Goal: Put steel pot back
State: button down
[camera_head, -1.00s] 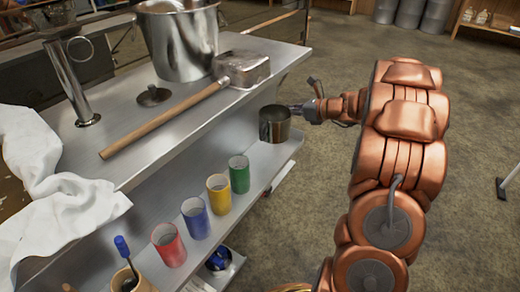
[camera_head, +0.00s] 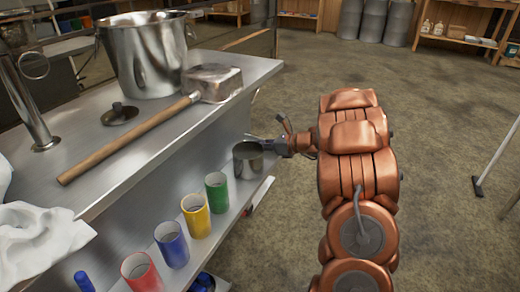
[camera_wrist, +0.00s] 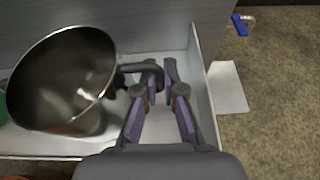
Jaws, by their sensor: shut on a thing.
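The small steel pot (camera_head: 248,162) is at the far end of the lower shelf, with its open top up. I cannot tell whether its base touches the shelf or hangs just above it. My gripper (camera_head: 283,145) is to the right of the pot, shut on its handle. In the wrist view the pot (camera_wrist: 68,85) fills the left side, and its dark handle (camera_wrist: 135,69) runs between the fingers of my gripper (camera_wrist: 160,80). The lower shelf (camera_wrist: 160,132) lies under them, with a raised rim.
Green (camera_head: 217,194), yellow (camera_head: 196,216), blue (camera_head: 172,245) and red (camera_head: 142,272) cups line the lower shelf. Open floor (camera_head: 440,150) lies right.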

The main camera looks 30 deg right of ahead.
jog(key=c, duration=1.3)
grip_release()
jog(key=shift+p+v, duration=2.1)
jog(key=shift+v, duration=3.95)
